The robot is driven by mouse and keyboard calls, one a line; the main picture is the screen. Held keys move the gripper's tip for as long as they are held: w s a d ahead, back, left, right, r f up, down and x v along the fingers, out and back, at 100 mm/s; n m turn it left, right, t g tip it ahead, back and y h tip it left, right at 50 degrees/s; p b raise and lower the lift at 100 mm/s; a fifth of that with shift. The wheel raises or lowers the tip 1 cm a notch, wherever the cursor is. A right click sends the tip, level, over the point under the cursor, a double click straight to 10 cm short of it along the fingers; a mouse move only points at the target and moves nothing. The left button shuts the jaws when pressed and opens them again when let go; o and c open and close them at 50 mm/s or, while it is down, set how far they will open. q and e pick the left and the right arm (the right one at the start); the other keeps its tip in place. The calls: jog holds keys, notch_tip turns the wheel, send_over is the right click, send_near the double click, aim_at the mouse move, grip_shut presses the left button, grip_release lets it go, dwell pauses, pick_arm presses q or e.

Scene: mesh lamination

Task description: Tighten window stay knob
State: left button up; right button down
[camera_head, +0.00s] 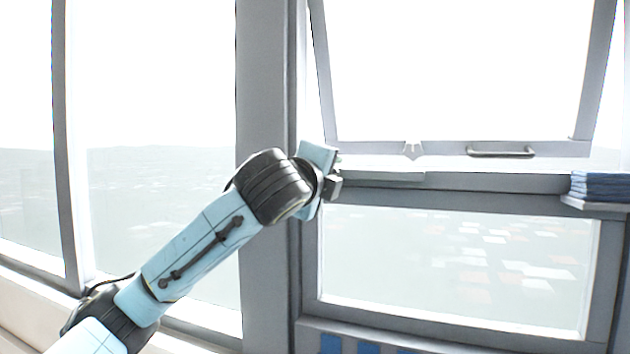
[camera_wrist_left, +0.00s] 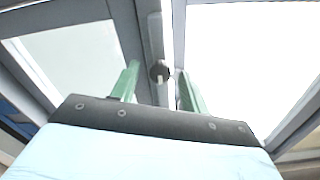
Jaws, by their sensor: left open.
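The window stay knob (camera_wrist_left: 159,72) is a small dark round piece on the grey window frame. It shows in the left wrist view between my left gripper's fingers. My left gripper (camera_wrist_left: 155,86) has two green fingers, spread apart on either side of the knob. I cannot tell whether either finger touches it. In the head view my left gripper (camera_head: 336,172) is at the left end of the sill below the tilted window sash (camera_head: 460,149); my wrist hides most of the fingers and the knob. My right gripper is in neither view.
The sash is tilted open and has a bar handle (camera_head: 501,152) on its lower rail. A stack of dark blue folded items (camera_head: 600,186) lies on a small ledge at the right. A fixed lower pane (camera_head: 455,265) is under the sill. A wide grey post (camera_head: 265,100) stands behind my left arm.

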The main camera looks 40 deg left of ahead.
pick_arm(q)
jog(key=b+v, duration=0.3)
jog(key=v, duration=0.9)
jog(key=shift+s, duration=0.3)
jog(key=shift+f, duration=0.15)
